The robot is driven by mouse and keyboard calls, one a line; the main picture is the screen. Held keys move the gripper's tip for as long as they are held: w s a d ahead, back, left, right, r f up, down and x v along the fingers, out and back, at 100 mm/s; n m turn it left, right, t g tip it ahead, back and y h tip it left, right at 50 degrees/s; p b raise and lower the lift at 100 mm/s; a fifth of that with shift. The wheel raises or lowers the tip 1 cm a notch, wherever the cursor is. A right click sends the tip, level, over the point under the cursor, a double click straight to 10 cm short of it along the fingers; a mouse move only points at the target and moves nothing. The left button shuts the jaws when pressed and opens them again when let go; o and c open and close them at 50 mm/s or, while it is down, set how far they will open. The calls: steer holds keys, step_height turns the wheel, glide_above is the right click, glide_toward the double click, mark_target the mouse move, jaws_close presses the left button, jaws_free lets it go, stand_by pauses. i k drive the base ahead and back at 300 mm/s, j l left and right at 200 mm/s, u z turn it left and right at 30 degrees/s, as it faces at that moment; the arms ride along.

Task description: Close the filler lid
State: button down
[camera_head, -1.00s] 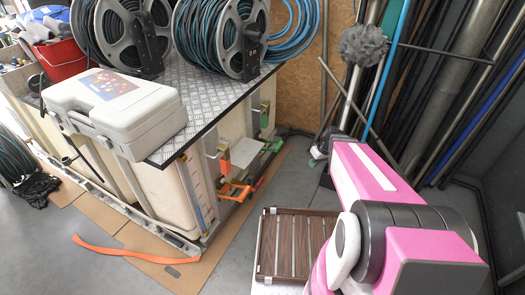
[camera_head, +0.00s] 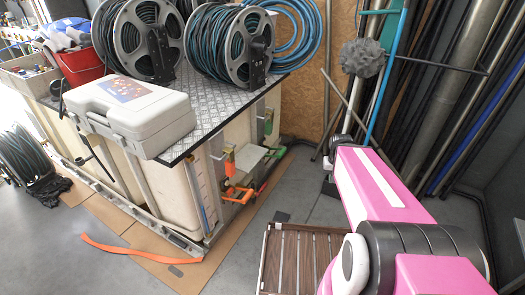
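I cannot make out a filler lid for certain. The pale tank (camera_head: 176,196) stands in a metal frame at the left centre, under a chequered metal plate (camera_head: 215,105). Orange and green fittings, the orange one (camera_head: 238,192) lowest, sit at the tank's right end. My pink arm reaches up from the lower right, to the right of the tank. Its far end is hidden behind the pink link, and my gripper does not show.
Two hose reels (camera_head: 248,62) and a grey case (camera_head: 130,120) rest on the plate. A slatted wooden surface (camera_head: 300,255) lies low, beside my arm. Pipes and rods (camera_head: 455,100) lean at the right. An orange strap (camera_head: 140,253) lies on the floor. Open floor shows at front left.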

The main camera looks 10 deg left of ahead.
mark_target(55, 86)
steer(key=u, duration=2.25)
steer(key=i+j+u, duration=0.15)
steer(key=i+u, duration=0.25)
steer(key=i+j+u, duration=0.1)
steer(key=u, duration=0.3)
steer(key=i, duration=2.05)
steer(key=i+z, duration=0.4)
steer(key=i, duration=0.15)
steer(key=i+j+z, duration=0.35)
steer(key=i, duration=0.15)
steer(key=z, duration=0.2)
